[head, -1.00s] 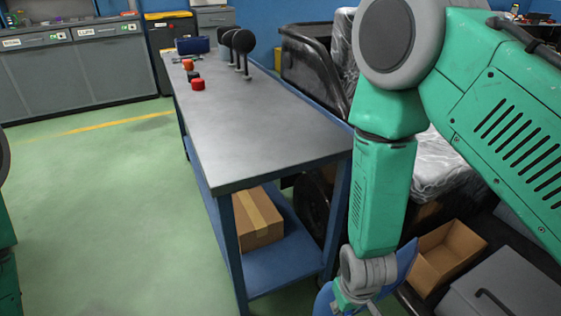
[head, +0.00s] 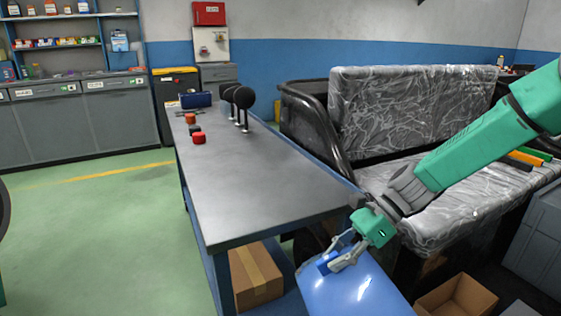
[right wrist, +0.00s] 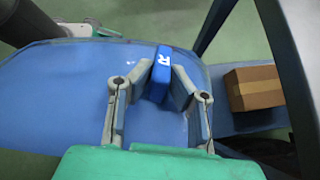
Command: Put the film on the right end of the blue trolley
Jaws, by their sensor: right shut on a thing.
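My right gripper (head: 335,260) is beside the right near corner of the blue trolley (head: 270,180), which has a grey top and blue legs. Its fingers, also in the right wrist view (right wrist: 160,88), are shut on a small blue block (right wrist: 161,72) marked with a white R. A large smooth blue panel (head: 350,290) lies just beyond the fingers; I cannot tell whether the block is joined to it. Clear wrinkled film (head: 410,105) covers the seat of the black rickshaw behind the trolley. My left gripper is out of view.
Red pieces (head: 198,138), black round-headed stands (head: 243,97) and a blue case (head: 196,99) are at the trolley's far end. Its near top is clear. A cardboard box (head: 255,275) sits on the lower shelf. An open box (head: 456,296) is at lower right.

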